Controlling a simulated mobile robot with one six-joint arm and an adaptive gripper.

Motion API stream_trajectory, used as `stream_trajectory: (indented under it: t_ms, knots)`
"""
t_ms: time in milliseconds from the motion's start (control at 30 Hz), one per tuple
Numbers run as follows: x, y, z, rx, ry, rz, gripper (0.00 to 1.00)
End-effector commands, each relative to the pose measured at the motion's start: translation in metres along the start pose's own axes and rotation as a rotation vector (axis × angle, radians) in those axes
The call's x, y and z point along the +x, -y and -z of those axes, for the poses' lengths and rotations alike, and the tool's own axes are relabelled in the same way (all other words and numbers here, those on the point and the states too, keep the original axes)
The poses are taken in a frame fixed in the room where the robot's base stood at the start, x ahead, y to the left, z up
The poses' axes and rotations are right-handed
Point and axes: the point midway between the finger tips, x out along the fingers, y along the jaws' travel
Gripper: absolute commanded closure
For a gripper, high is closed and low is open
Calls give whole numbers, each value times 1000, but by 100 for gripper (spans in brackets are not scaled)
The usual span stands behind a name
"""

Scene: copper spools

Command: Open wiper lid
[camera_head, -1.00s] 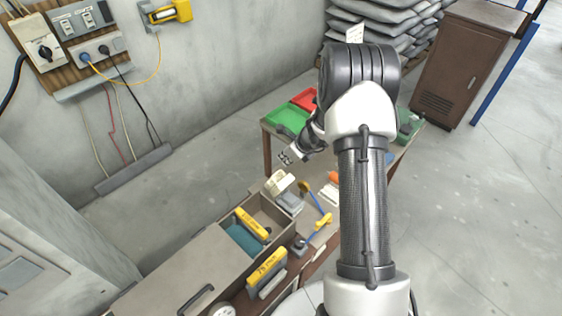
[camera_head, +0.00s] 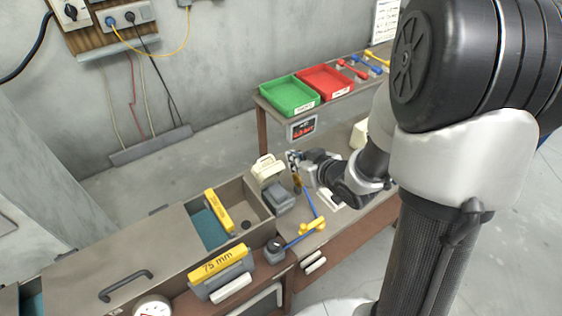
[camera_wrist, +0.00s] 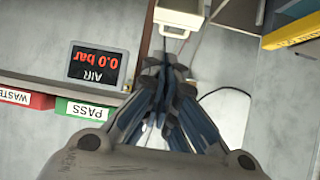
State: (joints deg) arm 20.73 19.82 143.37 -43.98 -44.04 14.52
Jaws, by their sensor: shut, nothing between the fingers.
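A cream block (camera_head: 268,170) with a handle-like top stands behind a small grey box (camera_head: 280,198) at the right end of the bench. No part is marked as the wiper lid, and I cannot tell if these two are joined. My gripper (camera_head: 292,158) is just right of the cream block's top in the head view; whether they touch is unclear. In the wrist view my gripper (camera_wrist: 162,65) has its fingers together and empty.
An open compartment (camera_head: 258,196) with a yellow-topped piece is left of the grey box. A yellow "75 mm" block (camera_head: 222,264) and a blue-handled tool (camera_head: 303,236) are in front. Green (camera_head: 290,97) and red (camera_head: 326,82) trays stand on the back table.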

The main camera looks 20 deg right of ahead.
Motion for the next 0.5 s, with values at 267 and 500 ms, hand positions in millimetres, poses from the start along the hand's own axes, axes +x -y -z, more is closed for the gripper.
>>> stream_trajectory:
  t_ms: [267, 500]
  knots:
    - [19, 15, -1, -51, -12, 45, 100]
    - [71, 16, -2, -48, -11, 43, 100]
